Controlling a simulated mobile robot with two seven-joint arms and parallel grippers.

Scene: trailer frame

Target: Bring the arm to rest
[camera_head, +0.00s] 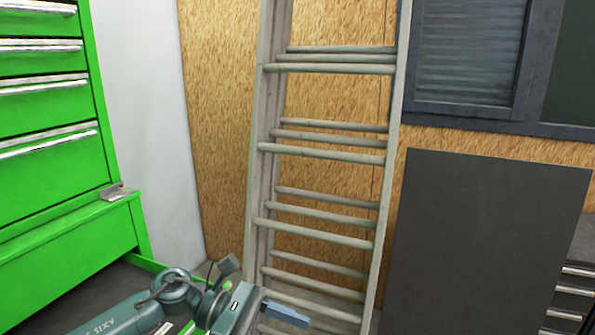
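My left arm comes in from the lower left, with grey-green links marked "AXIS". My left gripper (287,313) is at the bottom edge, pointing right, with a blue-grey finger-like part in front of the foot of the ladder. The view does not show whether it is open or shut, and I see nothing held in it. My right gripper is not in view.
A metal ladder (325,151) leans upright against the chipboard wall (215,110). A dark grey panel (470,240) stands at right, beside drawers (575,290).

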